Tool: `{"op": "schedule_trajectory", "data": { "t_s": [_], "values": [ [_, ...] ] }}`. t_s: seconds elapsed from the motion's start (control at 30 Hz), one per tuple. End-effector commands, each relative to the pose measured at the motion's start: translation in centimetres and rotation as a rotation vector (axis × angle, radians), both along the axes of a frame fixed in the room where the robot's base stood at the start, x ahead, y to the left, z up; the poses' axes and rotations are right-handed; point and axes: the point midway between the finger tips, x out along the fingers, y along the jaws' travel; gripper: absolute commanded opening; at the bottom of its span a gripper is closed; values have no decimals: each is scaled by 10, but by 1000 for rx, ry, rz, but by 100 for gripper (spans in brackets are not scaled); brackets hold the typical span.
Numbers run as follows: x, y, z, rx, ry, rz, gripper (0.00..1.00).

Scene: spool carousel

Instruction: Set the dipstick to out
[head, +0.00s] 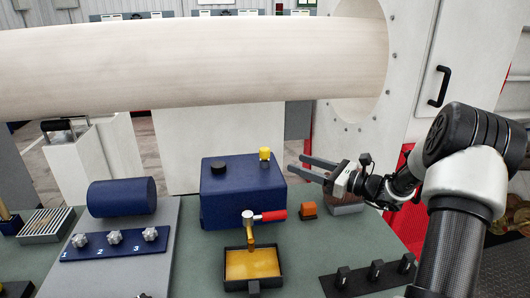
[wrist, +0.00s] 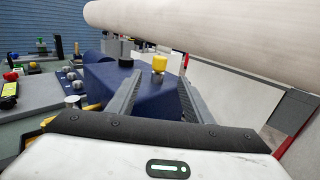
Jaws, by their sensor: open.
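A yellow cap (head: 265,154), which looks like the dipstick's handle, sits on top of the blue tank (head: 243,200) near its back right corner. The cap also shows in the wrist view (wrist: 159,63), between and beyond the two fingers. Any stick below the cap is hidden in the tank. My gripper (head: 298,166) is open and empty, to the right of the yellow cap and apart from it, with its fingers pointing left towards it. In the wrist view the fingers (wrist: 160,82) spread on both sides of the cap.
A black cap (head: 219,167) is on the tank's left side. A red-handled tap (head: 265,216) stands over a tray of amber liquid (head: 230,284). A large pale roll (head: 180,65) spans above and behind the tank.

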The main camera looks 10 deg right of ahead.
Motion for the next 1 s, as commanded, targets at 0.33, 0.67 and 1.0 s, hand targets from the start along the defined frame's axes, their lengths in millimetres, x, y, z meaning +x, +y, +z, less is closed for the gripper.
{"op": "schedule_trajectory", "data": {
  "t_s": [0.33,0.67,1.0],
  "values": [
    [55,57,0,-1,0,5,46],
    [92,94,0,-2,1,3,46],
    [99,100,0,-4,1,1,46]
  ]
}}
